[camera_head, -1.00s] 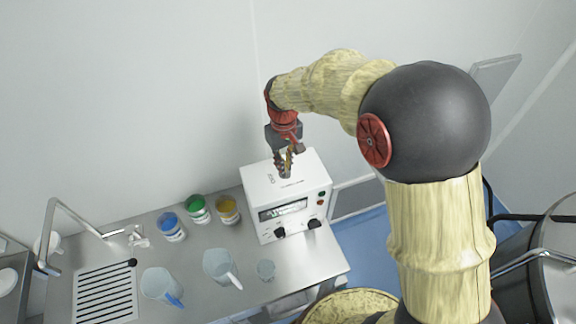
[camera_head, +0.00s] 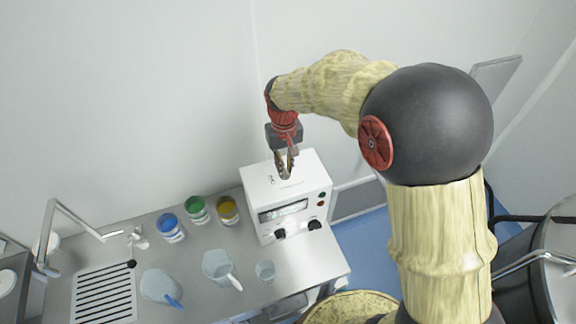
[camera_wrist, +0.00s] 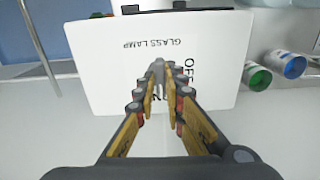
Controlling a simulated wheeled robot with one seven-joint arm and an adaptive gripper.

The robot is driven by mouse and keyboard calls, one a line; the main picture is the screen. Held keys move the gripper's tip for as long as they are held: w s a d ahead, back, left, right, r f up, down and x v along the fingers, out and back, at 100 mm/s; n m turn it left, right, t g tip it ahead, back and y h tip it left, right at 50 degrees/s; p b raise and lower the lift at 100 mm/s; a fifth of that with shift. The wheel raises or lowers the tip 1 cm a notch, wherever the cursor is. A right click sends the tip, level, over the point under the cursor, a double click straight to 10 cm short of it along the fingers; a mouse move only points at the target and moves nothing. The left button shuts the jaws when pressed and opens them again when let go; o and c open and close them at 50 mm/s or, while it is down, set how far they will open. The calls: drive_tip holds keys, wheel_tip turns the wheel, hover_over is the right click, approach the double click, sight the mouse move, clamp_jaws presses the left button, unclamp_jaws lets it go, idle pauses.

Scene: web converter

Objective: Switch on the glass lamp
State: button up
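The glass lamp switch is a small grey lever (camera_wrist: 158,70) on the top of a white box (camera_head: 257,184). In the wrist view the box face (camera_wrist: 95,65) carries the printed words GLASS LAMP and OFF; another label is partly covered by my fingers. My gripper (camera_head: 285,174) points down at the box top. In the wrist view my gripper's fingers (camera_wrist: 161,78) are drawn close together with the grey lever between their tips. The tips appear to hold the lever, though the contact itself is partly hidden.
The box's front has a display (camera_head: 283,210), dark knobs and small buttons. Blue (camera_head: 171,228), green (camera_head: 197,210) and yellow (camera_head: 228,211) jars stand left of it. Clear jugs (camera_head: 218,266) and a beaker (camera_head: 265,271) stand in front. A sink tap (camera_head: 62,210) is at the left.

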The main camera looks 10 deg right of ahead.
sight(287, 173)
drive_tip(key=o, duration=0.4)
drive_tip(key=shift+r, duration=0.1)
wheel_tip(287, 173, up, 12)
drive_tip(key=shift+s+d, duration=0.1)
drive_tip(key=shift+d, duration=0.05)
idle(0.4)
idle(0.4)
drive_tip(key=s+d+f+t+b, duration=0.2)
drive_tip(key=s+d+f+b, duration=0.1)
drive_tip(key=s+f+b, duration=0.2)
drive_tip(key=s+d+f+m+t+b, duration=0.1)
drive_tip(key=s+d+f+b, duration=0.3)
drive_tip(key=s+b, duration=0.5)
drive_tip(key=s+d+f+m+t+b, duration=0.1)
drive_tip(key=s+d+f+t+b, duration=0.1)
drive_tip(key=s+f+b, duration=0.4)
drive_tip(key=shift+s+d+f+t+b, duration=0.1)
drive_tip(key=shift+s+d+b, duration=0.2)
drive_tip(key=shift+s, duration=0.25)
drive_tip(key=shift+s+d+f+t+b, duration=0.15)
drive_tip(key=shift+s+b, duration=0.1)
drive_tip(key=shift+s, duration=0.3)
drive_tip(key=shift+s+d+f+t+b, duration=0.1)
drive_tip(key=shift+s+d+b, duration=0.2)
drive_tip(key=shift+s, duration=0.25)
